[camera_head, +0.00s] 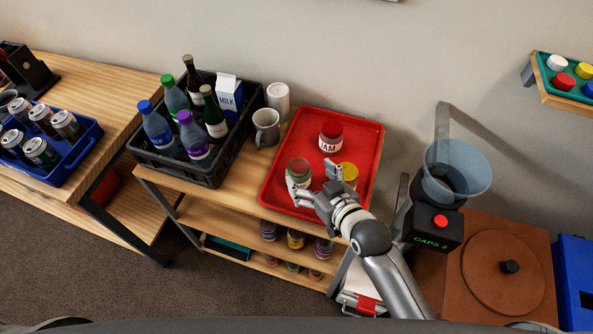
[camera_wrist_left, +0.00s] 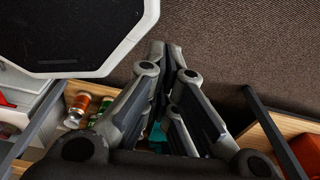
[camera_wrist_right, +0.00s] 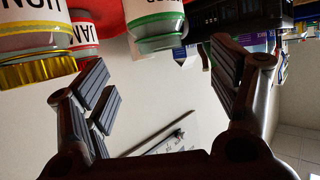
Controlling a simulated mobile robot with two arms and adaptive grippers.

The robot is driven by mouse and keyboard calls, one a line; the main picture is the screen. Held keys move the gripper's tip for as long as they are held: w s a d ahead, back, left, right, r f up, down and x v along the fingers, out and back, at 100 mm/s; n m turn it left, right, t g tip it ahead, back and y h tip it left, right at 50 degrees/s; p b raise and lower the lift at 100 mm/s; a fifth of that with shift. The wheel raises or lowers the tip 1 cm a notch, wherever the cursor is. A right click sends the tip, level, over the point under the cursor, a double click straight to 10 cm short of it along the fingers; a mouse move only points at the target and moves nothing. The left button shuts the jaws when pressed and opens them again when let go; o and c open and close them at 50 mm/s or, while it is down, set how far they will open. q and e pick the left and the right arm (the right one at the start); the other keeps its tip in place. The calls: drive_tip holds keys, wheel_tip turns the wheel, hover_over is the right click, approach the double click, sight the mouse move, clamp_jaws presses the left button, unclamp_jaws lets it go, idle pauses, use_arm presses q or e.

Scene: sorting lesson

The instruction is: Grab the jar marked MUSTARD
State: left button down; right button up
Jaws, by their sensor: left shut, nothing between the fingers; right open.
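On the red tray (camera_head: 281,180) stand three jars: a red-lidded one marked JAM (camera_head: 331,137), a green-lidded one (camera_head: 299,170) and a yellow-lidded one (camera_head: 349,174). No label legibly reads MUSTARD. In the right wrist view the yellow-lidded jar (camera_wrist_right: 35,45) shows upside-down letters like HON, cut off by the frame; the green-lidded jar's label (camera_wrist_right: 157,8) is mostly cut off. My right gripper (camera_head: 317,182) is open and empty at the green and yellow jars; contact is unclear. My left gripper (camera_wrist_left: 164,58) is shut and empty, seen only in its wrist view.
Several small jars (camera_head: 295,239) stand on the shelves below, their labels unreadable. A black crate (camera_head: 200,168) of bottles and a grey mug (camera_head: 266,127) are left of the tray. A machine with a clear hopper (camera_head: 457,165) stands to the right.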

sight(295, 161)
drive_tip(key=shift+w+a+f, duration=0.25)
drive_tip(key=shift+w+a, duration=0.05)
drive_tip(key=shift+w, duration=0.15)
drive_tip(key=shift+w+a+f, duration=0.1)
drive_tip(key=shift+w+a, duration=0.05)
drive_tip(key=shift+w, duration=0.1)
drive_tip(key=x, duration=0.4)
drive_tip(key=shift+w, duration=0.1)
drive_tip(key=shift+w+a+f, duration=0.25)
drive_tip(key=shift+w, duration=0.15)
drive_tip(key=shift+c, duration=1.6)
drive_tip(key=c, duration=0.9)
drive_tip(key=shift+c, duration=1.2)
use_arm(q)
drive_tip(key=shift+s+d+r, duration=0.25)
drive_tip(key=shift+d+r, duration=0.05)
drive_tip(key=shift+d, duration=0.1)
